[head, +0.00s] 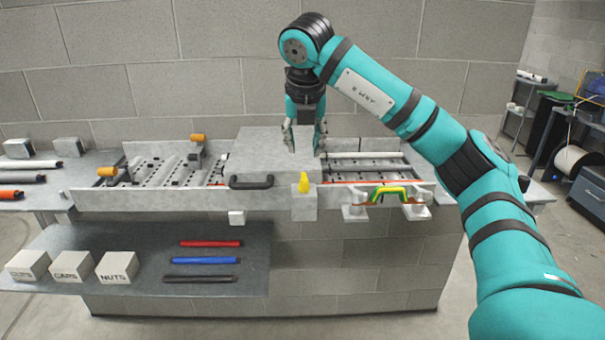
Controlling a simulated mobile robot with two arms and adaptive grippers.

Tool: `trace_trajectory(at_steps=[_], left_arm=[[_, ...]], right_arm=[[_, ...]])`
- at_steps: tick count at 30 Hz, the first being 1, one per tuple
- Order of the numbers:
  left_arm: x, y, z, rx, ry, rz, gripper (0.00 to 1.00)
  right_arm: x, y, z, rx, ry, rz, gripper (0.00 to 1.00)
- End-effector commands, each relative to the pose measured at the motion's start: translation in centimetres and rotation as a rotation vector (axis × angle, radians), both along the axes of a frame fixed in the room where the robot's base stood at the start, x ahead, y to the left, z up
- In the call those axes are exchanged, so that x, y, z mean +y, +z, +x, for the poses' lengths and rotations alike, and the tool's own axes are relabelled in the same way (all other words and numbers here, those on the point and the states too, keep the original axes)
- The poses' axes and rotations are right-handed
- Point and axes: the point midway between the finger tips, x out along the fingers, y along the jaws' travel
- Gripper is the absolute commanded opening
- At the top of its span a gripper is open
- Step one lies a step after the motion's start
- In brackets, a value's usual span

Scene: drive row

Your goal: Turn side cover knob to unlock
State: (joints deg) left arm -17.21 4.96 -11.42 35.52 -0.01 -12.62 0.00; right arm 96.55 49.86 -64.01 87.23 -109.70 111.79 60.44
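My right gripper (305,147) points down at the right part of this cover, behind and above the yellow knob. Its two fingers are spread apart, with nothing clearly visible between them. I cannot tell whether the fingertips touch the cover. The gripper is apart from the yellow knob. My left gripper is out of view.
Orange-tipped parts (198,138) stand on the left conveyor. A lower shelf (130,245) holds labelled white boxes (118,267) and red, blue and black rods. Cluttered racks stand at the far right.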

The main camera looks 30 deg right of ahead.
Motion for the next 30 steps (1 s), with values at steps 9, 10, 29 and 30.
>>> trace_trajectory(at_steps=[9,10,29,30], left_arm=[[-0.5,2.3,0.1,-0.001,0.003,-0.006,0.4],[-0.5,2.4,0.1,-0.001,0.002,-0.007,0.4],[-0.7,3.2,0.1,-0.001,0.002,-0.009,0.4],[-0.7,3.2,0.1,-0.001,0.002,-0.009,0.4]], right_arm=[[-1.4,-6.2,2.2,0.004,-0.001,0.001,0.36],[-1.5,-6.6,2.4,0.003,0.0,0.001,0.36],[-2.2,-10.1,3.6,-0.001,0.001,0.002,0.34],[-2.2,-10.1,3.6,-0.001,0.001,0.002,0.29]])
